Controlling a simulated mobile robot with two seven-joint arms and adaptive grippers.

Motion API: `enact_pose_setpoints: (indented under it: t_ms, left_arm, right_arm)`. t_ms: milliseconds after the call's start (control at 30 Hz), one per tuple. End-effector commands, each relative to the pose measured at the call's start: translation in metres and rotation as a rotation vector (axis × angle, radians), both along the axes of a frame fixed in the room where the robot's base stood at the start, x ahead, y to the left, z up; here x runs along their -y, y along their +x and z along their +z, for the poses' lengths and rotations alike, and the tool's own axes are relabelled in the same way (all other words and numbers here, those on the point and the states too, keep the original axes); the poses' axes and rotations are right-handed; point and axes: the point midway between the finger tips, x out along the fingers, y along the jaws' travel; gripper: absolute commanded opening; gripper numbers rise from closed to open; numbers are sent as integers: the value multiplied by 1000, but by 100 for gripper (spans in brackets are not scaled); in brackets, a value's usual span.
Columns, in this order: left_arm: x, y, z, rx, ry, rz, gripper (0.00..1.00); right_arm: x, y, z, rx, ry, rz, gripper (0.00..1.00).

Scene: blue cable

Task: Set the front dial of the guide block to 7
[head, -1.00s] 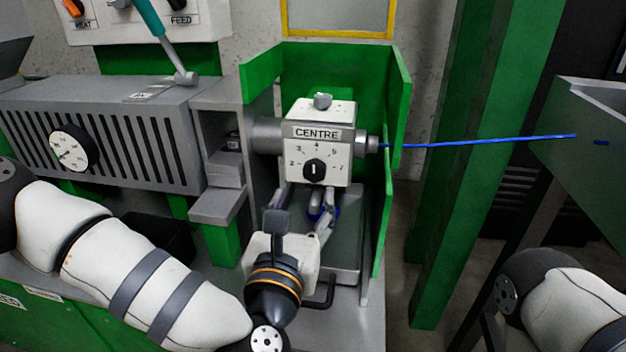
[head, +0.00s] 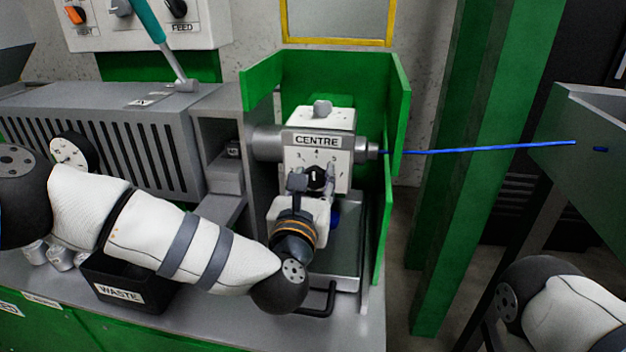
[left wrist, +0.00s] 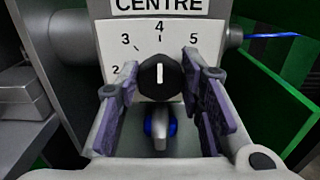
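The guide block (head: 299,152) is a white box labelled CENTRE, with a grey knob on top. Its front dial (head: 317,178) is black with a white pointer line; in the left wrist view the dial (left wrist: 159,77) points straight up, at 4. Numbers 2, 3, 4 and 5 show in the wrist view; the others are hidden. My left gripper (left wrist: 160,95) is open, its two purple-padded fingers on either side of the dial with gaps to it. In the head view the left gripper (head: 315,182) covers the block's lower front. My right gripper is out of view.
A blue cable (head: 470,148) runs right from the block's nozzle to a grey-green hopper (head: 585,125). Green guard plates (head: 398,110) stand behind and right of the block. A blue-ringed metal part (left wrist: 160,128) sits below the dial. A black WASTE bin (head: 125,285) stands at left.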

Motion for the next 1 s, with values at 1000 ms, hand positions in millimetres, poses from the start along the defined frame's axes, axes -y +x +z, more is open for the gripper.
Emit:
enact_pose_setpoints:
  t_ms: [1000]
  left_arm:
    - [2, -1, 1, 114, 632, 2, 6]
  right_arm:
    - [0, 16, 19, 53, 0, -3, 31]
